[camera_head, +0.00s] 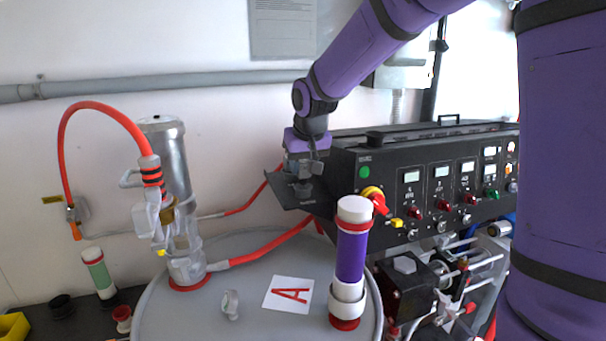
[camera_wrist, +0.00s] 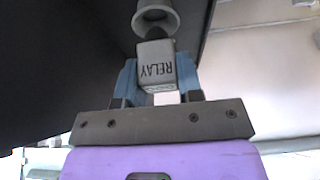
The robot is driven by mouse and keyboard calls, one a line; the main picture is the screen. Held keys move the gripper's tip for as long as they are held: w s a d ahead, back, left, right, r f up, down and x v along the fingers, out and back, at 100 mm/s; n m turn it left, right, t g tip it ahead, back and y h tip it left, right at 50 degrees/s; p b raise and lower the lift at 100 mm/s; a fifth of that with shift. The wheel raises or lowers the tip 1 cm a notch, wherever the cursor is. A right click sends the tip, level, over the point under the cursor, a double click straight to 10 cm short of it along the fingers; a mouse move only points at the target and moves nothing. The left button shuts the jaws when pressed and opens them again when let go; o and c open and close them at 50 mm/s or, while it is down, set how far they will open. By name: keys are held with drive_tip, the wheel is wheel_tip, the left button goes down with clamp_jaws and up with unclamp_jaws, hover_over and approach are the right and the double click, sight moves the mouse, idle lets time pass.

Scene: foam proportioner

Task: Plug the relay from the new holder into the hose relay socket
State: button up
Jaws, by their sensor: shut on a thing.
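My gripper (camera_head: 303,188) is at the left end of the black control box, pointing down over a small dark shelf (camera_head: 290,197). In the wrist view my gripper (camera_wrist: 157,85) has its blue fingers shut on a grey block marked RELAY (camera_wrist: 156,65). A dark part at the relay's far end overlaps a grey round flared cup (camera_wrist: 156,16). I cannot tell whether the relay is inside the cup or just in front of it, nor whether the cup is the holder or the hose socket. The relay is not clear in the head view.
The control box (camera_head: 365,150) with gauges and knobs stands right of the gripper. Pipework fills the lower right.

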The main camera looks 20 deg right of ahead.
wheel_tip(320, 180, up, 13)
drive_tip(key=shift+f, duration=0.2)
idle(0.3)
